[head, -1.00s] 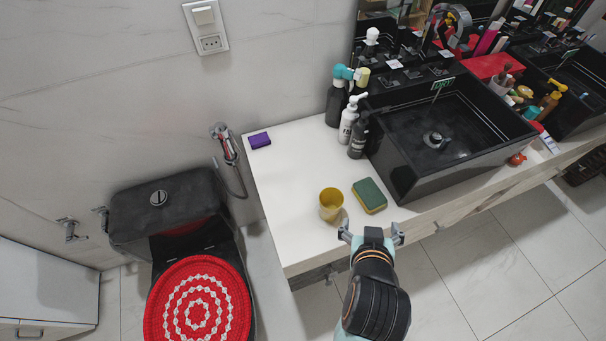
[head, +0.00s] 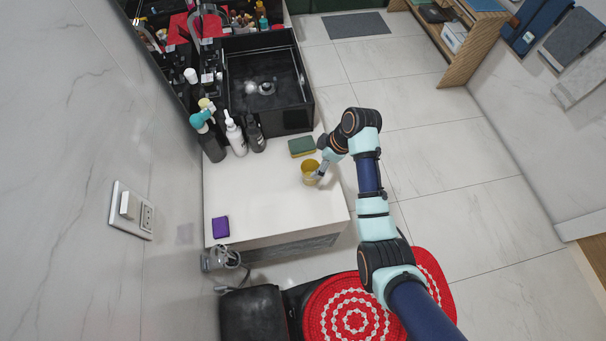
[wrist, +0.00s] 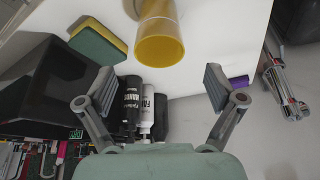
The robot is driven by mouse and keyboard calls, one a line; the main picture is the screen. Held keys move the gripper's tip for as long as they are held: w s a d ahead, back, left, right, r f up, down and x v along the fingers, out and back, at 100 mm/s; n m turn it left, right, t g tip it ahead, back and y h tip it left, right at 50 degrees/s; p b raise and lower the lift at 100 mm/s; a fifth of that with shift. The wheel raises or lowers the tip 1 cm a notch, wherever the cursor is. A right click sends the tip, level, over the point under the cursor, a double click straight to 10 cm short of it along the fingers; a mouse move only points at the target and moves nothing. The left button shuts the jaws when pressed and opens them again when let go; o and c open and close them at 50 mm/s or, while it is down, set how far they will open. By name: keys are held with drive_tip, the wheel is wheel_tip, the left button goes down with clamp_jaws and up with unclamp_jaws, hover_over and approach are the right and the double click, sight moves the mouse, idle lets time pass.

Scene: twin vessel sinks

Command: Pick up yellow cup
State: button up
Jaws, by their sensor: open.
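The yellow cup (head: 310,174) stands near the front edge of the white counter (head: 262,200), close to the sponge. In the wrist view the cup (wrist: 160,45) shows at the top middle, between and beyond the two spread fingers. My gripper (head: 320,172) is beside the cup on its right side in the head view, with part of it overlapping the cup's outline. In the wrist view my gripper (wrist: 160,90) is open with nothing between its fingertips. I cannot tell whether a finger touches the cup.
A green and yellow sponge (head: 302,146) lies near the cup. Dark and white bottles (head: 236,135) stand before the black sink (head: 268,85). A purple block (head: 220,226) lies at the counter's near left corner. Bare counter lies between the block and the cup.

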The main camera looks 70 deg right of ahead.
sight(310, 168)
drive_tip(key=b+x, duration=0.2)
drive_tip(key=x, duration=0.4)
drive_tip(key=shift+w+f, duration=0.15)
drive_tip(key=shift+f, duration=0.15)
drive_tip(key=shift+r, duration=0.1)
drive_tip(key=c, duration=1.2)
